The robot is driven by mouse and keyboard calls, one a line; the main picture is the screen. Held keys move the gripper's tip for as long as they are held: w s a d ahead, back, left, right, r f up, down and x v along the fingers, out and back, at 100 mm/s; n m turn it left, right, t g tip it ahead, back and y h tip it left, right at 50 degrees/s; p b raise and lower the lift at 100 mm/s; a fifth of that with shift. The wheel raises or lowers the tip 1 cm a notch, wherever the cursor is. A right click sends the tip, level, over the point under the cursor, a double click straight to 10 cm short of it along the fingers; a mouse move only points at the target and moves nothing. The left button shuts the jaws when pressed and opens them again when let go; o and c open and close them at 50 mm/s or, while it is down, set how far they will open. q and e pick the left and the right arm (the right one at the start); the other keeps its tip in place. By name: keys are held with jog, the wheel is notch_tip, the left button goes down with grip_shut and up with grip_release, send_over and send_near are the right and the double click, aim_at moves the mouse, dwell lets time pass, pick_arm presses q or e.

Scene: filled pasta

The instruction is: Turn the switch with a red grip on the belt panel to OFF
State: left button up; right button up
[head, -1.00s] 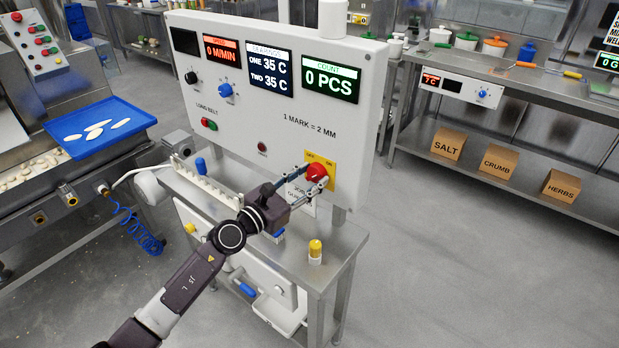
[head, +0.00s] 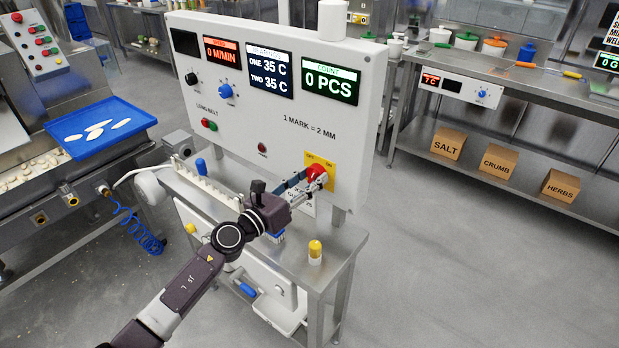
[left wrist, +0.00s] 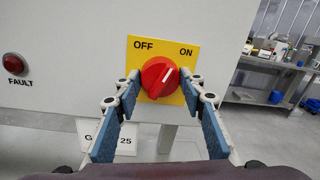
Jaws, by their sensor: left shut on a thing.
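The belt panel (head: 250,135) is a white upright box with displays and knobs. Its switch has a round red grip (left wrist: 158,78) on a yellow plate (left wrist: 137,58) marked OFF at left and ON at right. The white mark on the grip points up and right, towards ON. The switch also shows at the panel's lower right in the head view (head: 316,171). My left gripper (left wrist: 157,88) is shut on the red grip, one finger on its left and one on its right. My right gripper is not in view.
A red FAULT lamp (left wrist: 15,64) sits left of the switch. Below the panel is a metal stand (head: 340,243) with a yellow-capped item (head: 315,250). A blue tray (head: 100,128) lies at left. The floor at right is clear.

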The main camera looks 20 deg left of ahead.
pick_arm(q)
jog(key=n, duration=0.4)
jog(key=shift+p, duration=0.3)
jog(key=n, duration=0.3)
jog(key=shift+n+p, duration=0.3)
jog(key=n+p, duration=0.1)
jog(key=n, duration=0.4)
jog(key=shift+t+y, duration=0.4)
jog(key=shift+n, duration=0.6)
jog(key=shift+f, duration=0.1)
jog(key=o, duration=1.2)
jog(key=shift+c, duration=0.2)
jog(key=v, duration=1.2)
